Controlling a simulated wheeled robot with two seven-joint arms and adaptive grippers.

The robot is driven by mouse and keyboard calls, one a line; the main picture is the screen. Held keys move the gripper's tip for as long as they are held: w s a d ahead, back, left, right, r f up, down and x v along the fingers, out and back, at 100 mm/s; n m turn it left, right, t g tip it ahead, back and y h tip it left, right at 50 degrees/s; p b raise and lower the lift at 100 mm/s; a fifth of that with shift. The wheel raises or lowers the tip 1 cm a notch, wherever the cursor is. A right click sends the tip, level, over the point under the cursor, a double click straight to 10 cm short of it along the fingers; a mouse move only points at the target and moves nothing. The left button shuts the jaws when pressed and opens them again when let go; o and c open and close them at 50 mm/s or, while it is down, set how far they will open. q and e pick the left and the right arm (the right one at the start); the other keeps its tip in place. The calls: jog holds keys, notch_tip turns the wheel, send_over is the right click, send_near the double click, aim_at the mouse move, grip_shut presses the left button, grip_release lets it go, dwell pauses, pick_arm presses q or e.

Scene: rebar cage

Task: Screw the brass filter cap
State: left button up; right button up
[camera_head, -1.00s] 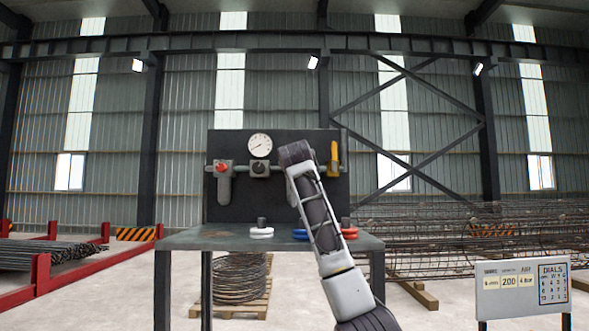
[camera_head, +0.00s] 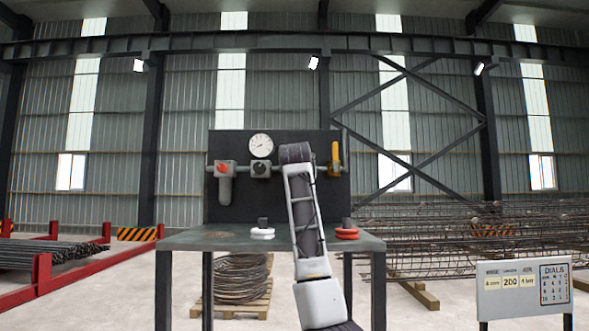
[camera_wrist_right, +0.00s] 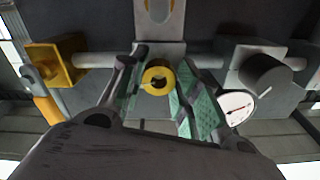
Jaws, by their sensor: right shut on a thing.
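The brass filter cap (camera_wrist_right: 158,77) shows in the right wrist view as a yellow ring with a dark centre. It sits at a grey filter body (camera_wrist_right: 160,32) with an amber oval window. My right gripper (camera_wrist_right: 157,92) has its green-padded fingers on both sides of the cap and is shut on it. In the head view my right arm reaches to the panel (camera_head: 230,138) and hides the cap, the filter body and the gripper. My left gripper is in neither view.
A yellow valve (camera_head: 335,158) and a black-knobbed regulator (camera_head: 261,169) flank the filter on the pipe. A dial gauge (camera_head: 261,146) is above the regulator. A red-knobbed unit (camera_head: 225,170) is at left. White (camera_head: 262,233) and red (camera_head: 347,233) ringed pieces stand on the table (camera_head: 205,240).

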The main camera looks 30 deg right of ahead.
jog(key=m, duration=1)
jog(key=shift+w+a, duration=0.1)
jog(key=shift+a, duration=0.05)
dwell(0.4)
jog(key=o, duration=1)
jog(key=shift+r, duration=0.1)
jog(key=shift+s+a, duration=0.1)
jog(key=shift+s, duration=0.1)
jog(key=v, duration=1.1)
jog(key=shift+s, duration=0.3)
